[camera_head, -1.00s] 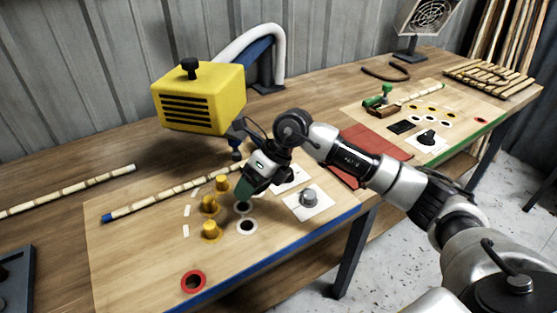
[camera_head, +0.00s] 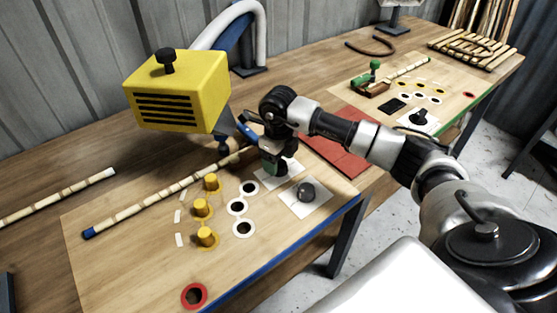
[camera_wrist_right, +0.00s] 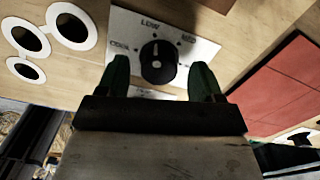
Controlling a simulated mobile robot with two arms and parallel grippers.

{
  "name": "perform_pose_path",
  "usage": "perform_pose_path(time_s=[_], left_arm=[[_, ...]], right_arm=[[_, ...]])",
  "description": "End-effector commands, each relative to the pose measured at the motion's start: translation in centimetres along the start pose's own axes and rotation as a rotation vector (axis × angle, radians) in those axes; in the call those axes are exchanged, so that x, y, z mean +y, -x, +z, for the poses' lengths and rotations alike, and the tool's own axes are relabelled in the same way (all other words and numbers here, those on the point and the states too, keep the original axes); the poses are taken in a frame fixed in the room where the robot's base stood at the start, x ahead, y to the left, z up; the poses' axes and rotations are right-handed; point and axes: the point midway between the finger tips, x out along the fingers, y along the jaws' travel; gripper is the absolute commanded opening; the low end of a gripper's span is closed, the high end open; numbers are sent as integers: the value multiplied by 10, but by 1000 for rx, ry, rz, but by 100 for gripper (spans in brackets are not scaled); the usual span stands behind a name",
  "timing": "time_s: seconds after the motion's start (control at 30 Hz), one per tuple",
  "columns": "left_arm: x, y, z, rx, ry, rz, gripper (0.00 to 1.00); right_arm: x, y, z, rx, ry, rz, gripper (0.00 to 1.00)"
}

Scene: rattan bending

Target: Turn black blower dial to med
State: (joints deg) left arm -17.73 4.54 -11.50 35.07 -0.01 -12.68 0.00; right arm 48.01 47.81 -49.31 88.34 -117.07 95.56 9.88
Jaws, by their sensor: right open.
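The black blower dial (camera_wrist_right: 158,62) sits on a white plate (camera_wrist_right: 205,47) marked COOL, LOW and MED. Light marks show on its face and near its top edge. I cannot tell its exact setting. My right gripper (camera_wrist_right: 161,78) is open, with one green fingertip on each side of the dial. I cannot tell whether they touch it. In the head view my right gripper (camera_head: 274,168) points down over this plate (camera_head: 291,166) and hides the dial. The yellow blower box (camera_head: 178,90) stands behind it to the left. My left gripper is not in view.
A grey knob on a white plate (camera_head: 306,192) is close to the right gripper. Yellow pegs (camera_head: 203,208) and ringed holes (camera_head: 237,206) lie to the left. A bamboo-like rod (camera_head: 150,205) lies behind the pegs. A red mat (camera_head: 338,143) is to the right.

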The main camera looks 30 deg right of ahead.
Motion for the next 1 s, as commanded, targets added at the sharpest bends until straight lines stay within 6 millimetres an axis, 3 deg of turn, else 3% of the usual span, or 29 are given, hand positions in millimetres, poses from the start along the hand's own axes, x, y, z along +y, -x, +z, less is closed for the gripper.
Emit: perform_pose_path(time_s=[0.17,0.43,0.77,1.0], left_arm=[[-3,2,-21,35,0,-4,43],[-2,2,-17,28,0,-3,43],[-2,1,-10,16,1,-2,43],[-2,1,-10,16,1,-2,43]], right_arm=[[0,-12,0,0,0,1,67],[0,-14,0,-1,1,1,67],[0,-14,0,-1,1,1,18],[0,-14,0,-1,-18,1,17]])
